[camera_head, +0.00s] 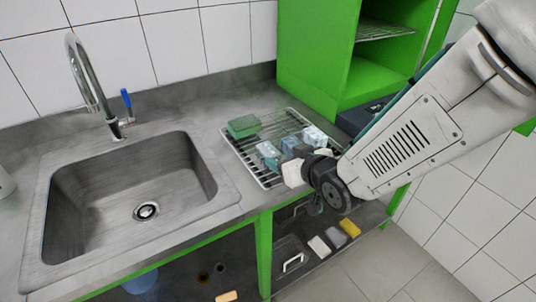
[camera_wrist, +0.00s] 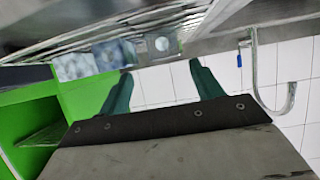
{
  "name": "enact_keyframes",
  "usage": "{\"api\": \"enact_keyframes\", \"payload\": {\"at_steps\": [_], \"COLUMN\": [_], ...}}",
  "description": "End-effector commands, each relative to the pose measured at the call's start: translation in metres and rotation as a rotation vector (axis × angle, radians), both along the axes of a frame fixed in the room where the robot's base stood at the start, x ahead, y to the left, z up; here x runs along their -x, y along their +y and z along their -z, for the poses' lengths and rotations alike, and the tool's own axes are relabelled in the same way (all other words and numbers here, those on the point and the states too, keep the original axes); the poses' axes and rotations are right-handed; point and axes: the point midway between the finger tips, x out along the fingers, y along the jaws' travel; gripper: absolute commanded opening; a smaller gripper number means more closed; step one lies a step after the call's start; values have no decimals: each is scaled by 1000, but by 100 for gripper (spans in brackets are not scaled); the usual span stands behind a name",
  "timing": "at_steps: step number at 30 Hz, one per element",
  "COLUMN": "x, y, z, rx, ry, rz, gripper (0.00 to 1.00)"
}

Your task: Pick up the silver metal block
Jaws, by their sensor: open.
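Several small blocks stand on a wire rack (camera_head: 250,165) on the counter, to the right of the sink. A grey block (camera_head: 303,151) among them looks most like the silver metal block, but I cannot be sure. In the wrist view, which is upside down, a grey block (camera_wrist: 108,55) shows in the row along the top, between paler blocks. My gripper (camera_wrist: 163,82) is open there, with two teal fingers apart and nothing between them. The blocks lie beyond the fingertips, apart from them. In the head view my arm hides most of the gripper.
A green box (camera_head: 243,126) sits at the rack's back left. A sink (camera_head: 120,185) with a tap (camera_head: 90,80) is left. A green cabinet (camera_head: 310,60) rises behind the rack. A lower shelf (camera_head: 330,255) holds several small items. White tiled wall is behind.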

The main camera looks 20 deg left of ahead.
Motion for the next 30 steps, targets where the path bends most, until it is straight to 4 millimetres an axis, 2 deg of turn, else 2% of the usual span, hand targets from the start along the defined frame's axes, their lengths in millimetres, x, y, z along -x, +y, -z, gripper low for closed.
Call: {"api": "enact_keyframes", "payload": {"at_steps": [5,18,28,29,30], "x": [-2,-40,-46,-46,-46], "y": [19,58,64,64,64], "z": [8,28,30,30,30], "rx": [-23,-23,-22,-23,-22], "ry": [-15,-15,-15,-16,-15], "rz": [-24,-21,-20,-20,-20], "gripper": [65,65,65,63,52]}}
